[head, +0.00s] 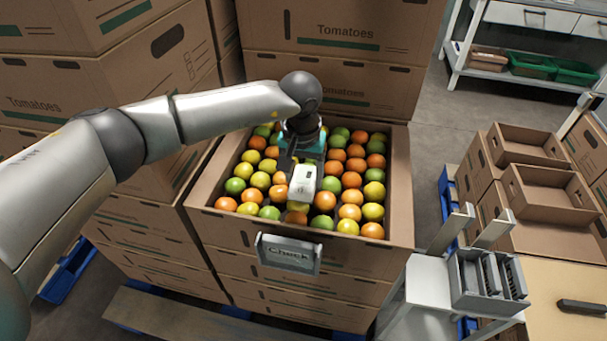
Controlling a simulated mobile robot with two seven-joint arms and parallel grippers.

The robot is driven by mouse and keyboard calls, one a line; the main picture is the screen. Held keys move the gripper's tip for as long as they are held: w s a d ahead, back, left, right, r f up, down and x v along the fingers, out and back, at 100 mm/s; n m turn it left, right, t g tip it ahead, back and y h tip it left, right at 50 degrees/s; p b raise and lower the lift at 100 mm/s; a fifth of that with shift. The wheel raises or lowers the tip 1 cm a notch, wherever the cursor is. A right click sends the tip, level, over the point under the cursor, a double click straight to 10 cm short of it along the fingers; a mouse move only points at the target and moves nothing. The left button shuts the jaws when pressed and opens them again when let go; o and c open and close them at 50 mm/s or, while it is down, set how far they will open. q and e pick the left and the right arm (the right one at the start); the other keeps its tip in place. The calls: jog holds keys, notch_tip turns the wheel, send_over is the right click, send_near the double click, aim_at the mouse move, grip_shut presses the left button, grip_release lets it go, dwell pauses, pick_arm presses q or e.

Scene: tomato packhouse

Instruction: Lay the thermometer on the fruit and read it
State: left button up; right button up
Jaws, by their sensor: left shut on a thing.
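My left gripper (297,160) reaches over an open cardboard box (206,186) filled with orange, yellow and green round fruit (262,181). It is shut on a white, boxy thermometer (302,183). The thermometer is over the middle of the fruit, towards the box's front side. I cannot tell whether it touches the fruit below it. A small display shows on its upper face, but its reading is too small to make out. My right gripper is not in view.
A grey sign reading "Check" (288,254) hangs on the front of the box stack. Tall stacks of tomato boxes (340,35) stand behind and to the left. A light stand with a grey slotted holder (487,281) is at lower right, with empty trays (549,193) beyond it.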

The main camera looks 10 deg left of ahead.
aim_at(302, 184)
pick_arm(q)
jog(key=shift+f, duration=0.1)
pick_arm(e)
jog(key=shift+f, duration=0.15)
pick_arm(q)
jog(key=o, duration=1.5)
jog(key=r, duration=0.4)
jog(key=s+r+p, duration=0.1)
jog(key=r, duration=0.7)
jog(key=shift+s+r+p, duration=0.1)
jog(key=shift+s+p, duration=0.1)
jog(key=shift+p, duration=0.15)
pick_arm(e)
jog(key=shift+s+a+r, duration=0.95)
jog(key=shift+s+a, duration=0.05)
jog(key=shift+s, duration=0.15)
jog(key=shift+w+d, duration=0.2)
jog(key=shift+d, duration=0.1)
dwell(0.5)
